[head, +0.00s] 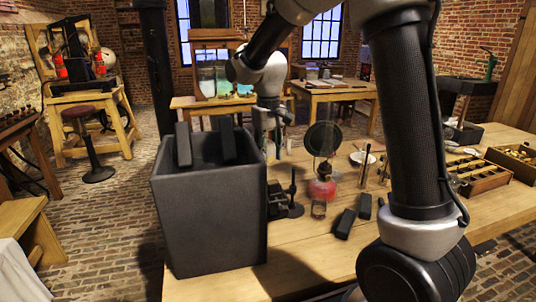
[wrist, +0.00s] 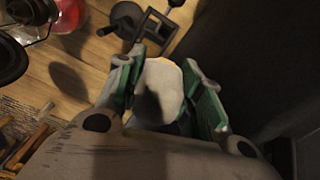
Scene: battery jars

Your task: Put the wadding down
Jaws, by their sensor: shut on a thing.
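The wadding (wrist: 160,92) is a rounded white lump between the green-padded fingers of my gripper (wrist: 165,78) in the wrist view. The fingers are shut on it, and it is held above the wooden table. In the head view my gripper (head: 276,113) is above the table, just right of the large dark grey jar (head: 210,215). The wadding cannot be made out there. In the wrist view a dark wall (wrist: 250,50) rises close on the right of the fingers.
Right of the jar are a small black stand (head: 290,207), a red oil lamp (head: 322,189) and a dark round disc (head: 323,139). Two black blocks (head: 345,223) lie in front. A compartmented wooden box (head: 480,177) is at right. Bare tabletop (head: 300,250) shows in front.

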